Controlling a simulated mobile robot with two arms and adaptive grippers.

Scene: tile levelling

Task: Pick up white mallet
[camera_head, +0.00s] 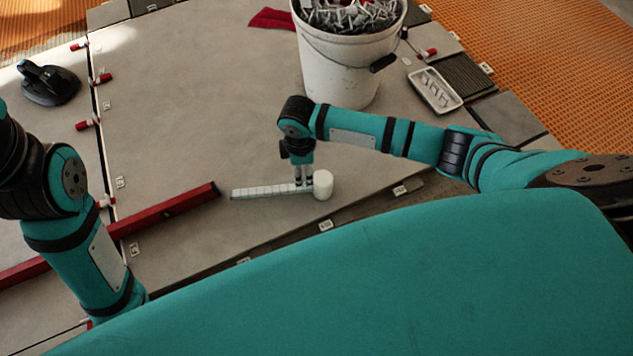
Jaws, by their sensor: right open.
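The white mallet (323,185) lies on the grey tiles in the middle of the head view. Its round white head is at the right and its pale ribbed handle (262,191) runs to the left. My right gripper (304,183) points straight down at the handle, just left of the head. Its fingers are open and look to be at the handle; I cannot tell whether they touch it. My left gripper is out of view; only my left arm shows at the left.
A white bucket (340,75) full of levelling clips stands behind my right arm. A red spirit level (165,214) lies to the left. A black suction cup (48,84), a red cloth (272,19) and a white tray (435,90) lie farther back. Red clips line the left tile joint.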

